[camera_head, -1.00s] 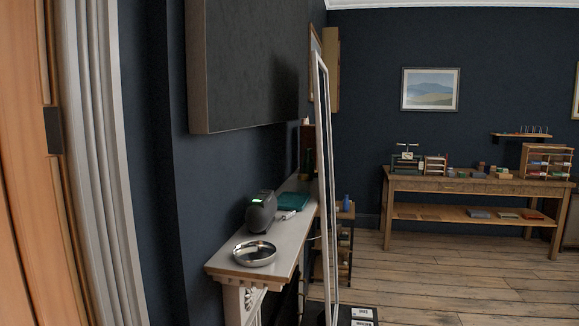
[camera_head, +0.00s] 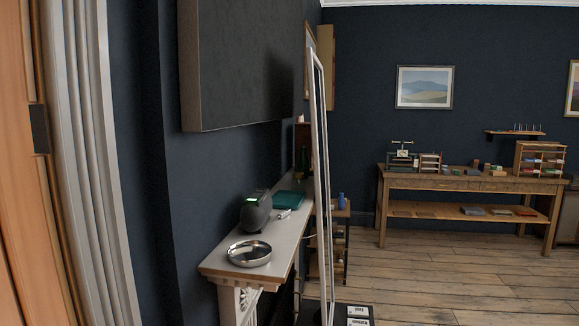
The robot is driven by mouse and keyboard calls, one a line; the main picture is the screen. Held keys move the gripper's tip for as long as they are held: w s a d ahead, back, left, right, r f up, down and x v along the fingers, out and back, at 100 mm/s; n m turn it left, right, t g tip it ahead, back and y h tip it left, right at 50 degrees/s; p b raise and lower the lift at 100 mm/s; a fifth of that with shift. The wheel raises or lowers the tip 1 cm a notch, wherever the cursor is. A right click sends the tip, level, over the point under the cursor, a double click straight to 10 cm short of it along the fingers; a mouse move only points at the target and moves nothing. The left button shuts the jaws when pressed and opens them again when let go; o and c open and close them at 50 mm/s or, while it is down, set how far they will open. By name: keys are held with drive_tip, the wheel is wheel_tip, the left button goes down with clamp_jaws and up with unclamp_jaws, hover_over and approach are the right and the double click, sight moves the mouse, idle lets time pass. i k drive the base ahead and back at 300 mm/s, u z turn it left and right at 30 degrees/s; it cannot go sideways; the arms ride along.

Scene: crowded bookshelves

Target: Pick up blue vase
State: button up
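A small blue object that looks like the blue vase (camera_head: 341,201) stands upright on a low wooden shelf unit (camera_head: 341,211) beyond the leaning mirror frame. It is far off and small in the view. The white frame edge (camera_head: 322,190) stands just to its left and hides part of the shelf unit. My gripper is not in view.
A white mantel shelf (camera_head: 221,262) juts out at the left, with a metal bowl (camera_head: 249,253), a dark speaker (camera_head: 256,213) and a teal item (camera_head: 288,199). A wooden workbench (camera_head: 470,183) stands at the back right. The wooden floor (camera_head: 450,270) before it is open.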

sight(341, 200)
drive_tip(key=u, duration=0.05)
drive_tip(key=k, duration=1)
drive_tip(key=z, duration=1.05)
drive_tip(key=i, duration=6.2)
drive_tip(key=u, duration=0.05)
